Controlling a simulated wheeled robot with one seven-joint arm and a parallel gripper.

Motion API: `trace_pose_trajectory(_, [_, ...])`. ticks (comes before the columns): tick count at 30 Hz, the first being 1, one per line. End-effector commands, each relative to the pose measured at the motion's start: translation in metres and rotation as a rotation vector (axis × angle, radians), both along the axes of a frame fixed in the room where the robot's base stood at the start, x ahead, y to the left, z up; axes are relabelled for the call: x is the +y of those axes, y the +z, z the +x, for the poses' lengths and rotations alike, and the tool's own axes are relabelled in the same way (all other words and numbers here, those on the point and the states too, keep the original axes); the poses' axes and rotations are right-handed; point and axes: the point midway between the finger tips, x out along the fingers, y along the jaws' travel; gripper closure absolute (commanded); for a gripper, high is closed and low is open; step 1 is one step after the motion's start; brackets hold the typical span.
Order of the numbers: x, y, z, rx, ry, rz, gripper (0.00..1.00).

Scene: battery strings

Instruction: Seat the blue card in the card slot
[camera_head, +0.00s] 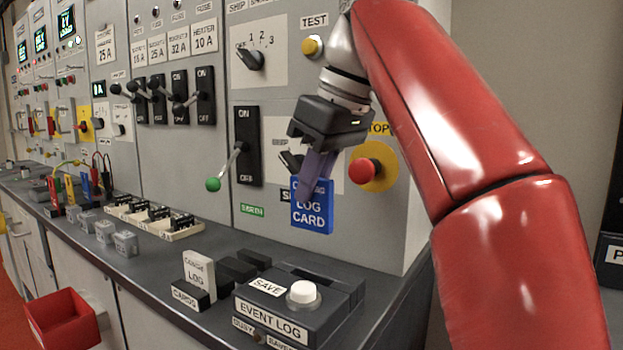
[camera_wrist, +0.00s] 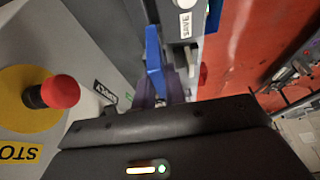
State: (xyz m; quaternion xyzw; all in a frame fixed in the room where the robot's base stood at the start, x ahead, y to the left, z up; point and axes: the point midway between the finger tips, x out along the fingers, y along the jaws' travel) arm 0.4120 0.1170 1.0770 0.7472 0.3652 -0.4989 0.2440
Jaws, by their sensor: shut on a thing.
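My gripper (camera_head: 316,178) is shut on the blue card (camera_head: 312,217), which is marked LOG CARD. It holds the card upright in the air in front of the grey panel, above and behind the event log box (camera_head: 272,331). The box has a white SAVE button (camera_head: 303,292) on top and a dark recessed part (camera_head: 318,272) at its back; I cannot tell whether this is the card slot. In the wrist view the blue card (camera_wrist: 153,58) shows narrow, between my gripper's fingers (camera_wrist: 163,92).
A CARDS holder (camera_head: 187,294) with a white card (camera_head: 198,268) and dark blocks stand left of the box. A red stop button (camera_head: 365,172), a green-tipped lever (camera_head: 213,184) and a rotary switch (camera_head: 250,59) stick out of the panel near my gripper. A red bin (camera_head: 65,320) is at lower left.

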Motion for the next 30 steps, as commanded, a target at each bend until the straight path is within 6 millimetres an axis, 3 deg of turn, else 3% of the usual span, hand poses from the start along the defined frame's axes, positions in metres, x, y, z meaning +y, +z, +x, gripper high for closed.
trace_pose_trajectory(18, [0.0, -0.054, 0.0, 0.0, 0.0, 0.0, 1.0])
trace_pose_trajectory(30, [0.0, -0.058, 0.0, 0.0, -0.001, 0.0, 1.0])
